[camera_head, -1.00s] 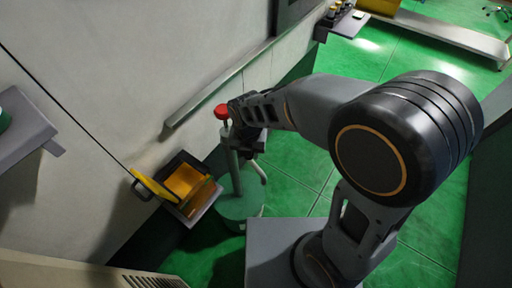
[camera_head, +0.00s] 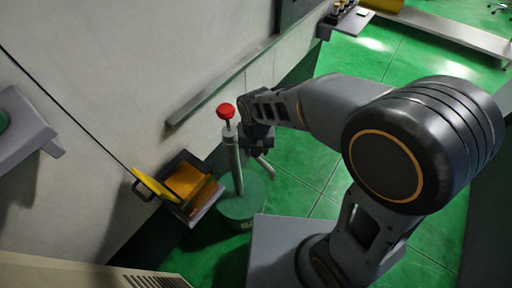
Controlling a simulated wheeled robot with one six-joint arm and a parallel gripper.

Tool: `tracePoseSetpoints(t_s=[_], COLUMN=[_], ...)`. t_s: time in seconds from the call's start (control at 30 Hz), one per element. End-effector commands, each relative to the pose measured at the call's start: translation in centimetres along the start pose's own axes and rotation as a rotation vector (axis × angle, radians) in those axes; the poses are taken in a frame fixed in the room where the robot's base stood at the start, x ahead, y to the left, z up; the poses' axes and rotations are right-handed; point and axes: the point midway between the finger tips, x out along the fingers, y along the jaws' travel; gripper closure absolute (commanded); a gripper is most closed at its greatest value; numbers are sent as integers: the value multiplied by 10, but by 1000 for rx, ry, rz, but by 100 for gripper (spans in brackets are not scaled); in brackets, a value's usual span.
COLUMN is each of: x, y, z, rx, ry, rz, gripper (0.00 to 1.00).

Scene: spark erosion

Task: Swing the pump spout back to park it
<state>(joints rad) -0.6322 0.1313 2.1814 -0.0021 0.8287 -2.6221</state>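The pump stands on a green drum (camera_head: 242,209) on the floor near the wall. Its grey column (camera_head: 234,165) is topped by a red knob (camera_head: 226,112). The grey spout (camera_head: 265,166) shows its lower end to the right of the column, pointing down and right; its upper part is hidden behind my gripper. My gripper (camera_head: 259,145) is right of the column at the upper spout. Its fingers are dark and small here, so I cannot tell whether they are open, shut or touching the spout.
An open box with a yellow lid (camera_head: 154,187) and orange inside is left of the drum. A grey rail (camera_head: 220,87) runs along the wall above it. A grey shelf (camera_head: 20,130) juts out at the left. Green floor is clear right of the drum.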

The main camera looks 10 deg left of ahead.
Motion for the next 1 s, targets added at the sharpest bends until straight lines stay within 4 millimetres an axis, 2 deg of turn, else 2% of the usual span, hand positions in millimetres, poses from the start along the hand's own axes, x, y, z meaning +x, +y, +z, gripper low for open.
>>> tracePoseSetpoints(t_s=[0.03,0.17,0.4,0.53,0.67,1.0], x=[0,0,0,-8,-29,-98], y=[0,0,0,1,1,0], z=[0,0,0,0,0,1], rx=[1,2,2,2,2,3], ry=[0,0,0,-3,-5,-4], rz=[0,1,1,3,4,4], gripper=[52,40,39,39,39,39])
